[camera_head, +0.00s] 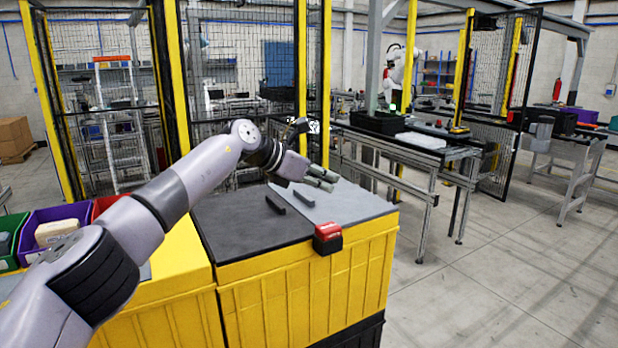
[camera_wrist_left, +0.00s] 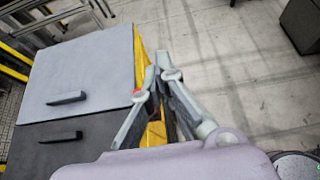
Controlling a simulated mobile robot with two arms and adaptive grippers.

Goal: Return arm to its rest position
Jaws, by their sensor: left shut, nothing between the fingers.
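My left arm comes in from the left in the head view and reaches out over the yellow box. My left gripper (camera_head: 323,178) is shut and empty, held above the far right part of the box top. In the left wrist view its fingers (camera_wrist_left: 165,75) come together at the tips with nothing between them. Beneath it are a light grey plate (camera_head: 345,205) and a dark grey plate (camera_head: 235,220). Two dark bars (camera_head: 291,193) (camera_head: 275,205) stand on the plates, apart from the gripper. My right gripper is in neither view.
A red and black device (camera_head: 328,238) sits at the box's front edge. Purple (camera_head: 40,218) and green bins stand at the far left. Yellow fence posts (camera_head: 300,70) with mesh rise behind the arm. A metal table (camera_head: 420,150) stands behind right. Floor at right is clear.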

